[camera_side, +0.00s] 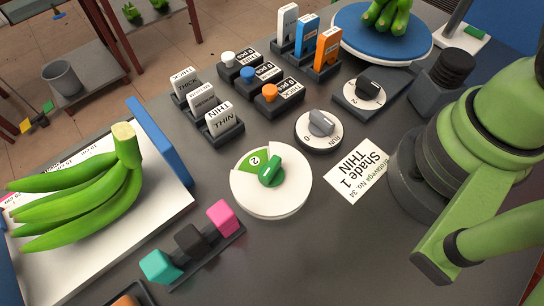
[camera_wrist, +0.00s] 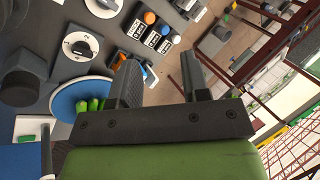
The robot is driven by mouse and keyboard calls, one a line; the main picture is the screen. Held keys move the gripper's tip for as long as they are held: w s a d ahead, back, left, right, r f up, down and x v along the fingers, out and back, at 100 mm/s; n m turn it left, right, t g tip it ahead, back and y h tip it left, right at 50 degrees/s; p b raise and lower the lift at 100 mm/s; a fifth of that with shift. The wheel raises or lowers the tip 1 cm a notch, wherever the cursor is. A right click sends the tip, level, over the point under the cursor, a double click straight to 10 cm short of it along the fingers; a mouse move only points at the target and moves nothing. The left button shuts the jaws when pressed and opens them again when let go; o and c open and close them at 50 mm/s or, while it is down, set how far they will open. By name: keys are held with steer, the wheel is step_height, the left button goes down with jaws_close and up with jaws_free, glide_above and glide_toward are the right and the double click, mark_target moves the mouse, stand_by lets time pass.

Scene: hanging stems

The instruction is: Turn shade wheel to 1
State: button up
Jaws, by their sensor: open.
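The shade wheel (camera_side: 292,192) is a white disc with a green knob (camera_side: 270,171) at its centre, in the middle of the side view. A green window (camera_side: 253,160) in the disc shows the number 2. A white card (camera_side: 357,172) to its right reads "Shade 1" and "THIN". My gripper (camera_wrist: 160,72) shows in the wrist view with its two dark fingers apart and nothing between them. My gripper is out of the side view, where only part of my green arm shows at the right. The shade wheel is not clearly visible in the wrist view.
Behind the wheel stand a 0/RUN dial (camera_side: 318,130), a second dial (camera_side: 365,93) and rows of label blocks (camera_side: 203,100). Green bananas (camera_side: 85,193) lie on a white tray at the left. Coloured blocks (camera_side: 190,240) sit on a rack in front. A blue turntable (camera_side: 350,32) stands behind.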

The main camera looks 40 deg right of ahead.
steer(key=w+a+f+m+g, duration=0.2)
steer(key=a+f+m+g, duration=0.15)
steer(key=a+f, duration=0.35)
steer(key=m+g, duration=0.2)
steer(key=m, duration=0.2)
glide_toward(271, 166)
steer(key=shift+x, duration=4.65)
jaws_close()
